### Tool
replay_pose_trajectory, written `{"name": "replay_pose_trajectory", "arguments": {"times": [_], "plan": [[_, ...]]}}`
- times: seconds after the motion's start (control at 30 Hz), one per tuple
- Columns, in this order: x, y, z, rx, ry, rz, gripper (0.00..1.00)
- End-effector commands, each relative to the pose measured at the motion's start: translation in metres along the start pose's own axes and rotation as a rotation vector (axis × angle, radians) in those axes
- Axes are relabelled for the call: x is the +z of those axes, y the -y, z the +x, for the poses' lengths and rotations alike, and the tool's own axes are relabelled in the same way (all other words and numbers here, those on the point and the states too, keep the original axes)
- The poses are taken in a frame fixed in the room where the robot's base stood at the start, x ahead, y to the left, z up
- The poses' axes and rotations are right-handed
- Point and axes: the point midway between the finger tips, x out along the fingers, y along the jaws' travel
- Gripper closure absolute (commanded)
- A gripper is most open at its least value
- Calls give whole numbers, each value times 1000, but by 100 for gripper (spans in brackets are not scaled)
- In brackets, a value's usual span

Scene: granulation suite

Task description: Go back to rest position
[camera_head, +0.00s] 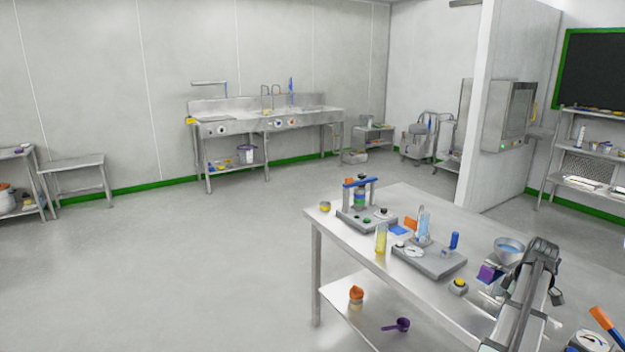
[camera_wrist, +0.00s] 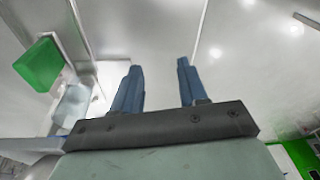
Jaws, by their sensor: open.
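My gripper (camera_wrist: 158,86) shows in the wrist view with its two blue fingers well apart. It is open, and nothing is between the fingers. The wrist camera looks past the fingers at pale wall or ceiling surfaces with bright light spots. In the head view, my arm rises at the lower right, over the right end of the steel table (camera_head: 334,240). My fingertips cannot be made out in that view.
A purple scoop (camera_head: 400,325) lies on the lower shelf. The floor at left is clear.

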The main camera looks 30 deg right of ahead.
Motion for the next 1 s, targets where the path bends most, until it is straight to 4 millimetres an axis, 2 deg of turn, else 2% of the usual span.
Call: {"name": "replay_pose_trajectory", "arguments": {"times": [0.03, 0.2, 0.37, 0.57, 0.8, 1.0], "plan": [[-6, 35, 17, -19, 39, -34, 57], [-18, 100, 58, -75, 153, -124, 57], [-50, 121, 102, -108, 188, -121, 57], [-95, 160, 170, -144, 220, -81, 57], [-140, 226, 252, -180, 280, -31, 57], [-162, 289, 313, -198, 341, 10, 57]]}}
